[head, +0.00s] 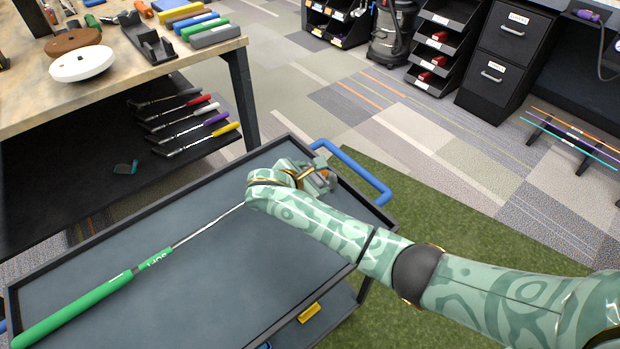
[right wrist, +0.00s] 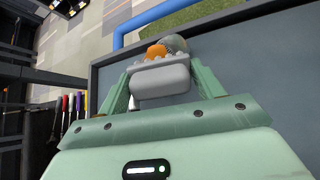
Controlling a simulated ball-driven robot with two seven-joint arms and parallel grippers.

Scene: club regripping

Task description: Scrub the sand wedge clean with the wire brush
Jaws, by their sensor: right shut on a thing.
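A club with a green grip (head: 90,305) lies along the dark cart tray (head: 215,270). Its thin steel shaft (head: 210,222) runs up and right toward my right wrist, which hides its far end. My right gripper (head: 318,177) is low over the far right corner of the tray. In the right wrist view my right gripper (right wrist: 160,75) is shut on a grey block (right wrist: 160,83), seemingly the wire brush. Beyond it show an orange patch (right wrist: 156,50) and a rounded silvery shape (right wrist: 175,44), possibly the wedge's head. Whether block and head touch is unclear. My left gripper is out of view.
A blue cart handle (head: 355,172) stands off the far right edge. A yellow piece (head: 309,312) shows below the near edge. The workbench (head: 125,100) at upper left holds coloured blocks and a white disc (head: 82,63); several clubs (head: 190,135) lie on its shelf.

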